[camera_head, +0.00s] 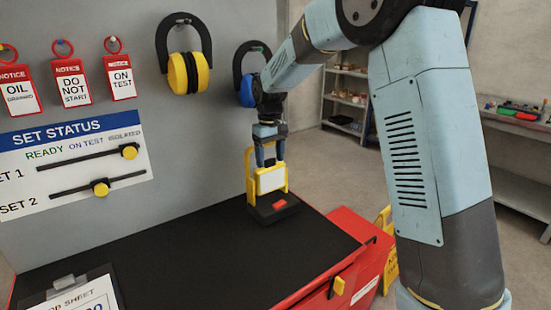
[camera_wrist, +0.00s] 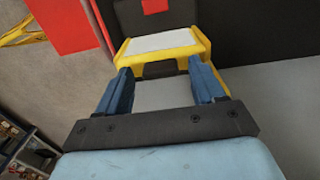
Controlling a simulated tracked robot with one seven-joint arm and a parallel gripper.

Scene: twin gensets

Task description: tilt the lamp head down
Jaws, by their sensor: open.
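The work lamp stands on the black bench top near its far right corner. Its lamp head (camera_head: 271,180) is a pale panel in a yellow frame, roughly upright, above a black base (camera_head: 272,208) with a red patch. A yellow handle or bracket rises at its left. My gripper (camera_head: 269,160) points down at the top of the lamp head. In the wrist view the lamp head (camera_wrist: 160,42) lies just beyond the fingertips. My gripper (camera_wrist: 160,72) is open there, a blue finger on each side. I cannot tell whether the fingers touch the frame.
A grey panel behind the bench (camera_head: 200,262) carries ear defenders (camera_head: 186,70), red tags and a status board (camera_head: 75,165) with two sliders. A clipboard (camera_head: 75,298) lies front left. The bench middle is clear. A red cabinet (camera_head: 350,262) and yellow floor sign (camera_head: 389,270) are at right.

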